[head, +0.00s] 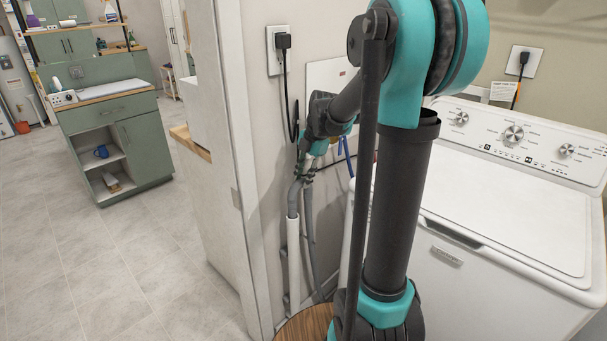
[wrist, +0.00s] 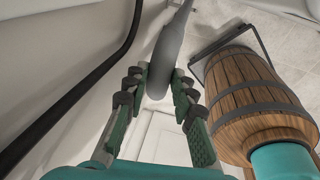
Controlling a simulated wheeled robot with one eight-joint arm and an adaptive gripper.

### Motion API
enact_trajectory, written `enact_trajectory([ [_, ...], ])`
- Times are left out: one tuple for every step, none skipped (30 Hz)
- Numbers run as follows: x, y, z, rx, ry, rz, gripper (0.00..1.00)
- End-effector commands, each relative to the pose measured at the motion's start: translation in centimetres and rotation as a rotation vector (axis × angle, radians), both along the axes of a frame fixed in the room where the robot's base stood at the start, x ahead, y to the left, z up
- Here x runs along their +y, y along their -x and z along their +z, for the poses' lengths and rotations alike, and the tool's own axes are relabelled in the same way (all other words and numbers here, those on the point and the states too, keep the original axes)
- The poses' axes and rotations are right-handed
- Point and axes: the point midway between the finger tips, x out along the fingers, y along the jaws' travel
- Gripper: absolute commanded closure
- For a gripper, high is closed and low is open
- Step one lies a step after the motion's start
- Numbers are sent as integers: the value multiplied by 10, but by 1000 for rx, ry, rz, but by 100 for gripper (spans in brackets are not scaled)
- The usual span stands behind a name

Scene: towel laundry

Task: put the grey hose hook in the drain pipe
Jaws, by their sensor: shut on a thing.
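The grey hose hook (head: 294,197) is between the fingers of my gripper (head: 305,170) in the head view. In the wrist view the hook (wrist: 168,55) runs up from between the two black-tipped fingers of my gripper (wrist: 158,88), which are shut on it. The white drain pipe (head: 293,265) stands upright against the wall in the head view. The hook's lower part meets the pipe's top in the picture; I cannot tell whether it is inside or in front. I cannot make out the pipe's opening.
The white washer (head: 500,220) stands to the right. A thin grey pipe (head: 310,235) runs beside the drain pipe. A black cord (head: 290,95) hangs from the wall outlet above. A white cabinet side (head: 210,190) is to the left, with open tiled floor (head: 110,270) beyond.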

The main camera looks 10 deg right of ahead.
Motion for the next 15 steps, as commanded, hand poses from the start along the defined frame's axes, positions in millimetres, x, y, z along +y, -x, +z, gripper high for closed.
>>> enact_trajectory([
  [0,0,-2,0,0,0,100],
  [0,0,-4,0,0,0,100],
  [0,0,-5,0,0,0,100],
  [0,0,-7,0,0,0,100],
  [0,0,-8,0,0,0,100],
  [0,0,-10,0,0,0,100],
  [0,0,-11,0,0,0,100],
  [0,0,-13,0,0,0,100],
  [0,0,-14,0,0,0,100],
  [0,0,-16,0,0,0,100],
  [0,0,-17,0,0,0,100],
  [0,0,-19,0,0,0,100],
  [0,0,-20,0,0,0,100],
  [0,0,-22,0,0,0,100],
  [0,0,-24,0,0,0,100],
])
